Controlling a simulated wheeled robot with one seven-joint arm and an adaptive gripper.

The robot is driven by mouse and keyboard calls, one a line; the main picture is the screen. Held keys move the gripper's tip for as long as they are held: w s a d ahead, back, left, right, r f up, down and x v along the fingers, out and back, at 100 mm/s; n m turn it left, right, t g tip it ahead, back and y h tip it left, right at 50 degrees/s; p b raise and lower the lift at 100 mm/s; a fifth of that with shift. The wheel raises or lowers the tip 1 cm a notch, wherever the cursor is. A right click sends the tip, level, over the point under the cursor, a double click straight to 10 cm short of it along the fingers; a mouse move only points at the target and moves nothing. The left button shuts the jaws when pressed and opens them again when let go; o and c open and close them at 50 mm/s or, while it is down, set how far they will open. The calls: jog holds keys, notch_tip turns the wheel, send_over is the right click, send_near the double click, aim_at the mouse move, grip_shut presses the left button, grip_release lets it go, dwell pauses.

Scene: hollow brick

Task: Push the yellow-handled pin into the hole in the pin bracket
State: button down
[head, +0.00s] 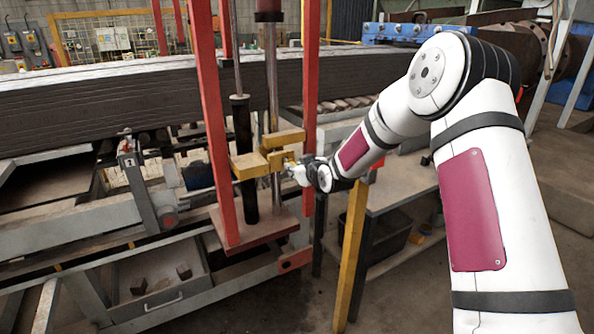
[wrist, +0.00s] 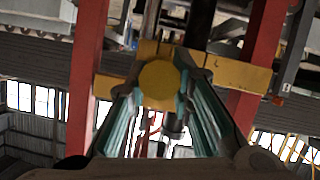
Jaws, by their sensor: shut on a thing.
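The yellow round handle of the pin (wrist: 159,82) faces the wrist camera, between the two fingertips of my gripper (wrist: 160,90), which is shut on it. Behind the handle, the yellow pin bracket (wrist: 232,73) spans between two red posts. In the head view, the yellow bracket (head: 248,166) is at the middle, around the vertical rods. My gripper (head: 292,168) reaches it from the right, close against its right side. The pin's shaft and the bracket's hole are hidden behind the handle, so I cannot tell how deep the pin sits.
Red posts (head: 215,110) frame the bracket above a red base plate (head: 255,228). A long dark beam (head: 100,100) runs behind. A grey workbench (head: 400,190) and a yellow post (head: 351,245) stand below my arm. Concrete floor is open at the lower right.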

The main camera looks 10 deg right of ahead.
jog(key=shift+w+a+b, duration=0.2)
jog(key=shift+w+b, duration=0.3)
jog(key=shift+w, duration=0.2)
jog(key=shift+w+a+b, duration=0.2)
jog(key=shift+w+b, duration=0.3)
jog(key=shift+w, duration=0.15)
dwell(0.3)
jog(key=c, duration=1.3)
grip_release()
jog(key=shift+c, duration=0.2)
jog(key=shift+s, duration=0.1)
jog(key=v, duration=1.2)
jog(key=s+d+r+m+g+h, duration=0.15)
jog(key=s+r, duration=0.25)
jog(key=s, duration=0.6)
jog(key=s+d+r+m+g+h, duration=0.1)
jog(key=s+r+g+h, duration=0.3)
jog(key=s, duration=0.7)
jog(key=s+m+g+y, duration=0.2)
jog(key=s, duration=1.9)
jog(key=shift+s+a+r+m+g, duration=0.2)
jog(key=shift+s+a+m+g, duration=0.15)
jog(key=shift+a, duration=0.1)
